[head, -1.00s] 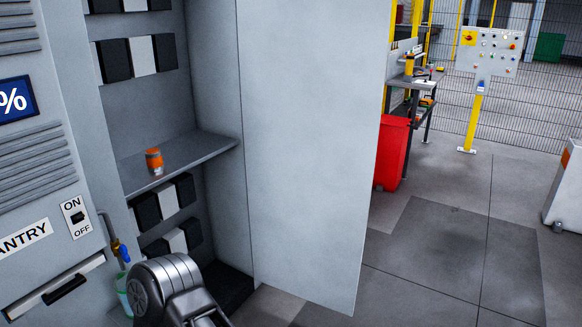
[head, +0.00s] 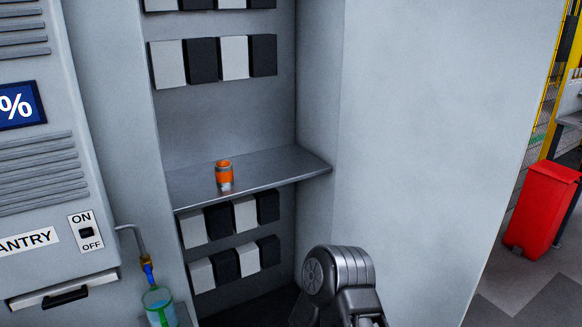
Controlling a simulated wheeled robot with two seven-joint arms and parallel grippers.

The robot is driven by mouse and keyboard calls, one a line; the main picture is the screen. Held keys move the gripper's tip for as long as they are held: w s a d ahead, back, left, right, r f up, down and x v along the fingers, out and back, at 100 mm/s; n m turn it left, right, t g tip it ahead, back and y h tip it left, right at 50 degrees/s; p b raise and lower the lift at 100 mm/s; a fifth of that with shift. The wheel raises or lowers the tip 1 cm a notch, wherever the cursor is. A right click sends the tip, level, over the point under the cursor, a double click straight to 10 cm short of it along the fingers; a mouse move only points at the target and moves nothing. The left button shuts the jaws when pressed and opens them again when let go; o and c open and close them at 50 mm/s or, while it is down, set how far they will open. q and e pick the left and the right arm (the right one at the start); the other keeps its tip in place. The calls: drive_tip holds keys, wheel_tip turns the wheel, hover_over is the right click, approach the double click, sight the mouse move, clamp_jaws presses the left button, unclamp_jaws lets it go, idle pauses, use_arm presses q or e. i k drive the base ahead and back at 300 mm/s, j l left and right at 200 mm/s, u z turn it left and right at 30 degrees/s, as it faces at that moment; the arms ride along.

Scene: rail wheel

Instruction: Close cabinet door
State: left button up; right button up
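The cabinet door (head: 430,130) is a large plain grey panel on the right of the head view. It stands open, and the cabinet interior shows to its left. Inside is a grey shelf (head: 285,172) with a small orange and grey cylinder (head: 224,175) upright on it. One of my arms shows at the bottom, in front of the lower cabinet and the door; whether it touches the door cannot be told. Neither gripper's fingers are in view. The door's lower edge is out of frame.
Black and white blocks (head: 232,57) line the cabinet back above and below the shelf. A panel with an ON/OFF switch (head: 86,232) and a container of bluish liquid (head: 160,305) are at left. A red bin (head: 541,208) stands beyond the door, with floor around it.

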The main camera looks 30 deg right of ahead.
sight(440, 100)
drive_tip(key=l+z, duration=0.25)
drive_tip(key=l, duration=0.85)
drive_tip(key=i+l+z, duration=0.2)
drive_tip(key=l, duration=0.9)
drive_tip(key=k+l+u, duration=0.2)
drive_tip(key=l, duration=0.15)
drive_tip(key=l+u, duration=0.2)
drive_tip(key=l, duration=0.15)
drive_tip(key=k+l+u, duration=0.15)
drive_tip(key=l, duration=0.2)
drive_tip(key=k+l+u, duration=0.2)
drive_tip(key=i+l, duration=0.1)
drive_tip(key=l, duration=0.25)
drive_tip(key=i+l+u, duration=0.1)
drive_tip(key=l, duration=0.2)
drive_tip(key=i+l, duration=0.15)
drive_tip(key=l, duration=0.2)
drive_tip(key=i+l+u, duration=0.1)
drive_tip(key=l, duration=0.25)
